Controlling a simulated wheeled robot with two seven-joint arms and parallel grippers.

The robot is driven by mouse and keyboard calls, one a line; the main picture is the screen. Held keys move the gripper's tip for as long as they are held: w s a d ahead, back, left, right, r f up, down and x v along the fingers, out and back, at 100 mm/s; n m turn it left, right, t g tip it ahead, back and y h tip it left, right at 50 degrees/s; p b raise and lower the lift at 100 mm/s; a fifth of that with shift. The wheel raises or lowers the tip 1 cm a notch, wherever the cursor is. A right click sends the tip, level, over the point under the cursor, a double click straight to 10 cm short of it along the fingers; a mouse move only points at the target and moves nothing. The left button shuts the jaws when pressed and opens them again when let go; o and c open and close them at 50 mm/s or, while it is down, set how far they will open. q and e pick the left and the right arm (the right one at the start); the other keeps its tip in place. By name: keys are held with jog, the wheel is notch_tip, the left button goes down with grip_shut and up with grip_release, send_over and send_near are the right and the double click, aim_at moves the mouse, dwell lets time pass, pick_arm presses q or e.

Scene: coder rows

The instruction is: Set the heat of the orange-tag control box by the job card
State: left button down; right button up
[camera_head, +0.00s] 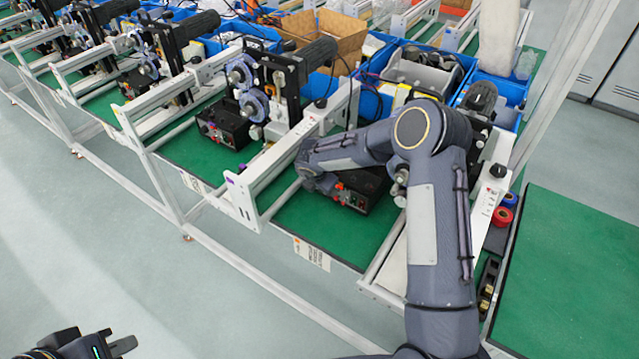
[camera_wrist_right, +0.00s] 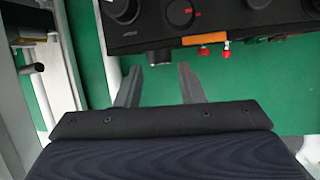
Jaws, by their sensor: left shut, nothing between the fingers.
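The orange-tag control box (camera_head: 359,188) is black and sits on the green bench, partly hidden behind my right arm. In the right wrist view the control box (camera_wrist_right: 150,30) spans the top, with black knobs, small red caps and an orange tag (camera_wrist_right: 204,39) on its near edge. My right gripper (camera_wrist_right: 159,80) is open and empty, its fingertips just short of the box's near edge. A white card with an orange mark (camera_head: 312,254) hangs on the bench's front edge; its print is too small to read. My left gripper (camera_head: 112,345) is shut and empty at the lower left, away from the bench.
A similar black box (camera_head: 224,126) stands in the bay to the left. White frame rails (camera_head: 240,200) separate the bays. Blue bins (camera_head: 395,70) stand behind. Red and blue rolls (camera_head: 503,215) lie at right, beside a bare green surface (camera_head: 570,270).

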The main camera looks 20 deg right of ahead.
jog(key=shift+x, duration=1.45)
jog(key=c, duration=0.7)
jog(key=shift+f, duration=0.15)
jog(key=t+y+b, duration=0.1)
jog(key=b, duration=0.6)
jog(key=m+t+y+b, duration=0.1)
jog(key=t+b, duration=0.1)
jog(key=b, duration=0.4)
jog(key=s+t+y+b, duration=0.1)
jog(key=t+b, duration=0.1)
jog(key=b, duration=0.5)
jog(key=shift+d+f+m+y+b, duration=0.25)
jog(key=shift+f+m+y+b, duration=0.05)
jog(key=shift+r+t, duration=0.15)
jog(key=shift+t, duration=0.15)
jog(key=o, duration=0.7)
